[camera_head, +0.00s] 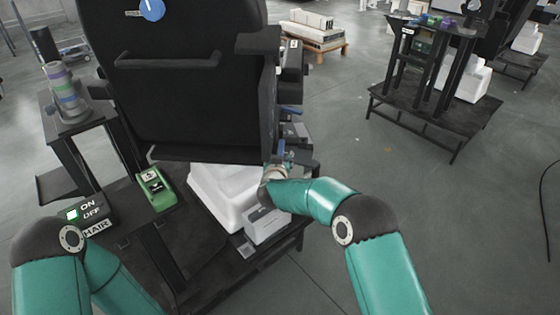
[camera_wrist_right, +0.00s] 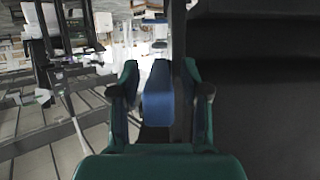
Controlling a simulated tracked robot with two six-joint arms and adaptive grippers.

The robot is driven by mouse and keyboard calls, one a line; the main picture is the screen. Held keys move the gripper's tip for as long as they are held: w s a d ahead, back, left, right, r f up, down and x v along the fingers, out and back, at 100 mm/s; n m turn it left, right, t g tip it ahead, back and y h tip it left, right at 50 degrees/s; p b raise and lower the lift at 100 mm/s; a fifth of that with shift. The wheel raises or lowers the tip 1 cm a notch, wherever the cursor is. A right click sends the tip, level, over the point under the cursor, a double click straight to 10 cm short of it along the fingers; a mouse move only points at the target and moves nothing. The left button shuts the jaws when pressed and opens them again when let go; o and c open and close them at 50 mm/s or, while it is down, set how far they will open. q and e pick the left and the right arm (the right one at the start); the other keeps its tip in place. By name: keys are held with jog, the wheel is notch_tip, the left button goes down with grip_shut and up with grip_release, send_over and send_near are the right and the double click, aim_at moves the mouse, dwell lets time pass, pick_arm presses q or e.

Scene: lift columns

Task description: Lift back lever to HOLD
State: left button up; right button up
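A blue lever (camera_wrist_right: 158,95) stands between the two fingers of my right gripper (camera_wrist_right: 160,75) in the right wrist view. The fingers are apart, with narrow gaps showing beside the lever, so the gripper looks open around it. In the head view my right gripper (camera_head: 281,160) is at the right lower edge of the large black chair back (camera_head: 185,90), partly hidden by my wrist. Small blue parts show beside it there; I cannot tell which is the lever. My left arm is at the lower left; its gripper is out of view.
A white base (camera_head: 225,190) is under the chair on a dark platform. A green box (camera_head: 154,188) and an ON/OFF switch panel (camera_head: 85,213) are to the left. Stacked cylinders (camera_head: 64,92) stand on a side stand. Open floor is at the right.

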jog(key=v, duration=1.2)
